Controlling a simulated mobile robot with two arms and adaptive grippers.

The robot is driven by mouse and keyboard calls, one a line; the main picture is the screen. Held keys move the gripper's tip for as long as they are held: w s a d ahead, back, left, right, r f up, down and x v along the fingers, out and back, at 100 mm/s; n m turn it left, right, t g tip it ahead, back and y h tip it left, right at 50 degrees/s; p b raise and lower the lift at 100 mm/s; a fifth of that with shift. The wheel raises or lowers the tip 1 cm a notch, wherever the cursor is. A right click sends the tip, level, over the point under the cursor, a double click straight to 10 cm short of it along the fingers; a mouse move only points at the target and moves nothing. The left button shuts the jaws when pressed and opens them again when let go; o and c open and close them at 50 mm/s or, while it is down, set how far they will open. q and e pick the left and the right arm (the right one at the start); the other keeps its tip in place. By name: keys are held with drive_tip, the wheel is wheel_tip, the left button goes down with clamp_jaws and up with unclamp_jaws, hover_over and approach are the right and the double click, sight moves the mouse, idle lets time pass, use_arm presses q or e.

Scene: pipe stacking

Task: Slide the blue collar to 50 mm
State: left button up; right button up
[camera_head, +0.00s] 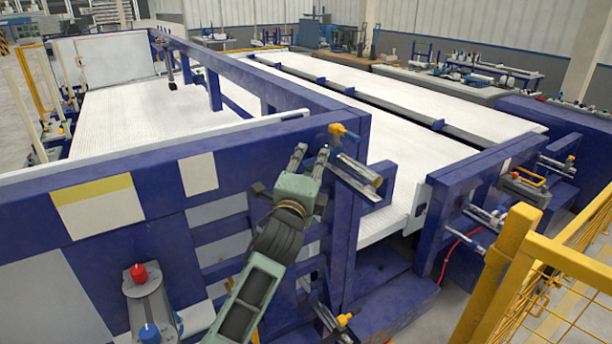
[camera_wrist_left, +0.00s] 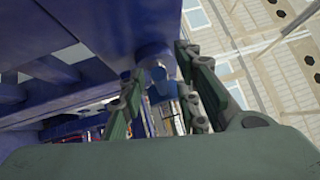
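A blue round part (camera_head: 150,333) sits low on a grey fixture (camera_head: 150,300) at the lower left of the head view, below a red knob (camera_head: 139,273). My left gripper (camera_head: 310,158) is well to its upper right, in front of the blue frame, with its fingers apart and nothing seen between them. In the left wrist view the left gripper (camera_wrist_left: 163,98) is spread, and a small blue cylindrical part (camera_wrist_left: 159,86) shows between the fingers, seemingly beyond them. I cannot tell which blue part is the collar, and no millimetre scale is readable. My right gripper is not seen.
An orange-handled clamp (camera_head: 340,131) and metal rods (camera_head: 358,172) are close to the right of my left gripper. The blue frame (camera_head: 150,190) stands behind it. A yellow fence (camera_head: 520,262) is at the lower right. White flat beds (camera_head: 400,92) lie beyond.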

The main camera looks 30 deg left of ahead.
use_arm(q)
drive_tip(key=v, duration=1.1)
drive_tip(key=shift+d+f, duration=0.1)
drive_tip(key=shift+d, duration=0.05)
